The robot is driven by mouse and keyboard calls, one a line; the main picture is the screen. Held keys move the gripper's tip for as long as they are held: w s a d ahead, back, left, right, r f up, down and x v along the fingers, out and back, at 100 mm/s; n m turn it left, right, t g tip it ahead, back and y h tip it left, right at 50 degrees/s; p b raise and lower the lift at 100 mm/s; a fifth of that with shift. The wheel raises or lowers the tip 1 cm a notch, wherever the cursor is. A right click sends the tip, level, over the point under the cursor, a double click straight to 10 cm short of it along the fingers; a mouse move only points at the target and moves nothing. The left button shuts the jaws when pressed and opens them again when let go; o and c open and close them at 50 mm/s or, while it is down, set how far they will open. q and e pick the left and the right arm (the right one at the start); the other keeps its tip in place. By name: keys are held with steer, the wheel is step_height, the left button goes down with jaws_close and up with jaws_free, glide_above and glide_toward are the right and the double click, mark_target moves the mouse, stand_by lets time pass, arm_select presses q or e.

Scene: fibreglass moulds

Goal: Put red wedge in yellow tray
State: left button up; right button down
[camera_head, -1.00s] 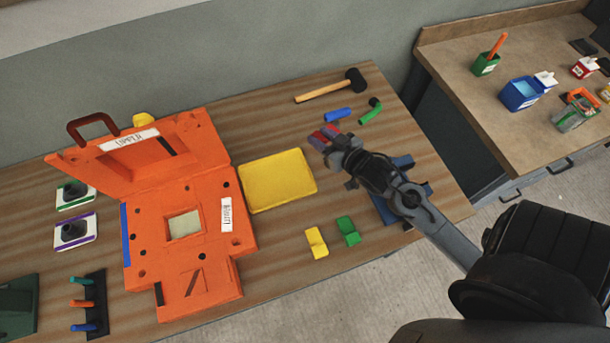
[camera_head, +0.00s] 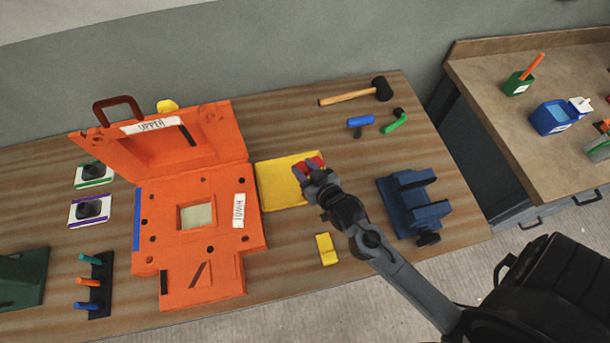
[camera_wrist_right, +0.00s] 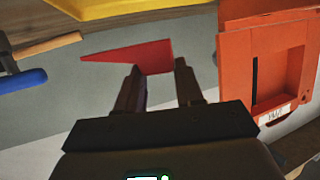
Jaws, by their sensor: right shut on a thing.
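The red wedge (camera_wrist_right: 135,54) is held between the two fingers of my right gripper (camera_wrist_right: 160,78), its thin tip pointing left in the right wrist view. In the head view my right gripper (camera_head: 309,167) is over the right part of the yellow tray (camera_head: 272,185), and the wedge is mostly covered by the fingers. The gripper appears raised above the tray; the exact gap is hard to tell. The tray looks empty where it shows. A yellow strip of it shows at the top of the right wrist view (camera_wrist_right: 130,8). My left gripper is not in view.
An open orange mould case (camera_head: 190,220) stands left of the tray. A yellow wedge (camera_head: 326,249) lies in front of it. A blue vise (camera_head: 415,205) is right of my arm. A hammer (camera_head: 352,97), a blue piece (camera_head: 360,121) and a green piece (camera_head: 395,121) lie behind.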

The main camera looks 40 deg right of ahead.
step_height(320, 180, down, 4)
steer(key=shift+r, duration=0.15)
steer(key=shift+f+b, duration=0.3)
